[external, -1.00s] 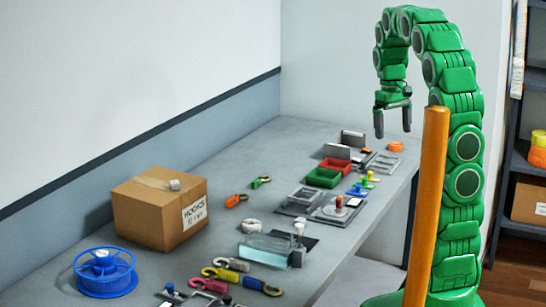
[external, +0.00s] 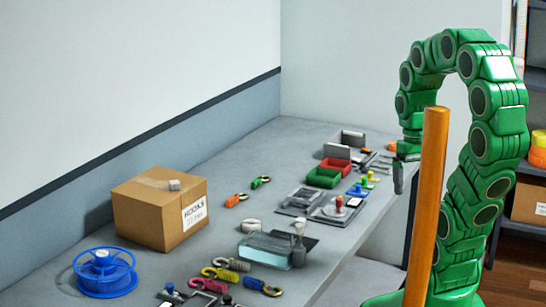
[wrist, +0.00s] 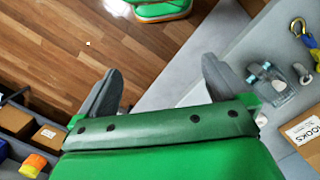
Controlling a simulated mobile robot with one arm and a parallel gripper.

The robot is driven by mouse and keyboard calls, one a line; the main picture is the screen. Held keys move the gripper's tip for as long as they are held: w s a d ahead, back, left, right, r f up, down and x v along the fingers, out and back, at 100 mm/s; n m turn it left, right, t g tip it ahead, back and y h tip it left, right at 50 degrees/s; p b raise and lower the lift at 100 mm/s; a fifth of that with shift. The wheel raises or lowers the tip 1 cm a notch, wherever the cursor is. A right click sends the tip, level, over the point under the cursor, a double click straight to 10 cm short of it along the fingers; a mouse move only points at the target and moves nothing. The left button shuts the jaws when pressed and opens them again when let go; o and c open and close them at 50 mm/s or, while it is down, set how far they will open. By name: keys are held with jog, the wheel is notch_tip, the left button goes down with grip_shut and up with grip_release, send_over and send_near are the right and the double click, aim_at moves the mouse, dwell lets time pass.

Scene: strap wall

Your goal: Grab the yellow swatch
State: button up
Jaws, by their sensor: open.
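A yellow piece (external: 236,264) with a dark end lies on the near part of the grey bench, among several coloured pieces with hooks; I take it for the yellow swatch. My gripper (external: 400,178) is at the bench's right side, far from the yellow piece, and partly hidden by the orange post. Its fingers (wrist: 160,85) are spread apart in the wrist view with nothing between them.
The orange post (external: 427,205) stands in front of my arm. On the bench are a cardboard box (external: 150,215), a blue spool (external: 104,273), red and green trays (external: 323,177) and a clear block (external: 265,251).

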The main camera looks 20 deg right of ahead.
jog(key=s, duration=0.1)
jog(key=s+f, duration=0.1)
jog(key=s, duration=0.1)
jog(key=s+f, duration=0.1)
jog(key=shift+s+a, duration=0.2)
jog(key=shift+a, duration=0.2)
jog(key=c, duration=0.9)
jog(key=shift+c, duration=0.2)
